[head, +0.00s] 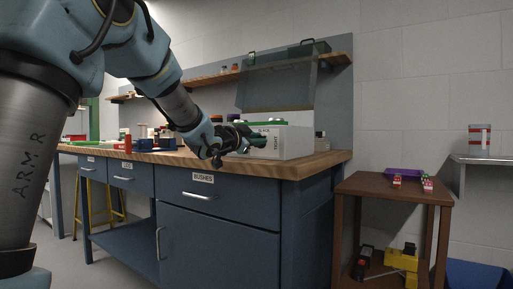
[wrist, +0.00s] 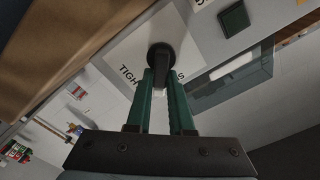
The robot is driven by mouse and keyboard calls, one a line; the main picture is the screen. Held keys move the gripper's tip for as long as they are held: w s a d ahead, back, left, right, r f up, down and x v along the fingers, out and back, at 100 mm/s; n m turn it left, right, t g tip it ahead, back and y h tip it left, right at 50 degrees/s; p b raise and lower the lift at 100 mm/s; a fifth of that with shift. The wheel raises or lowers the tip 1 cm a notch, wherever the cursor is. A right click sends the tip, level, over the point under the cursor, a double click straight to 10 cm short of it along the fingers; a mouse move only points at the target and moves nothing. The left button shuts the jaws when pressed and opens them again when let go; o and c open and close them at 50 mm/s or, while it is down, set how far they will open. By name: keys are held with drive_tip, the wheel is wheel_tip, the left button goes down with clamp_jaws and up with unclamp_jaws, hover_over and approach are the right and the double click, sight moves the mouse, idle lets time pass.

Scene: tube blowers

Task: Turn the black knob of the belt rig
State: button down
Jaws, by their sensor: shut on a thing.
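The black knob (wrist: 160,62) shows in the wrist view, mounted on a white label plate (wrist: 128,48) on the front face of the belt rig. The label reads "TIGHT" on one side, and the other word is partly hidden. My gripper (wrist: 160,84) has its green fingers on either side of the knob's bar and is shut on it. In the head view the belt rig (head: 291,142) is a pale box at the right end of the workbench, with a raised clear lid. My gripper (head: 258,141) reaches its front face there and hides the knob.
A dark square button (wrist: 234,19) sits beside the label plate. The wooden bench top (head: 318,164) runs below the rig, with several small items to the left. A brown side table (head: 372,188) with a purple tray (head: 403,174) stands at the right.

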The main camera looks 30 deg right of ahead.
drive_tip(key=m+b, duration=0.1)
drive_tip(key=m, duration=0.1)
drive_tip(key=f+m+b, duration=0.1)
drive_tip(key=m+b, duration=0.3)
drive_tip(key=shift+s+d+f, duration=0.15)
drive_tip(key=shift+s+f, duration=0.05)
drive_tip(key=shift+s, duration=0.1)
drive_tip(key=shift+f+m+b, duration=0.15)
drive_tip(key=shift+m+b, duration=1.5)
drive_tip(key=shift+m, duration=0.35)
drive_tip(key=c, duration=0.8)
unclamp_jaws()
drive_tip(key=p+v, duration=0.1)
drive_tip(key=v, duration=1)
drive_tip(key=shift+p, duration=0.3)
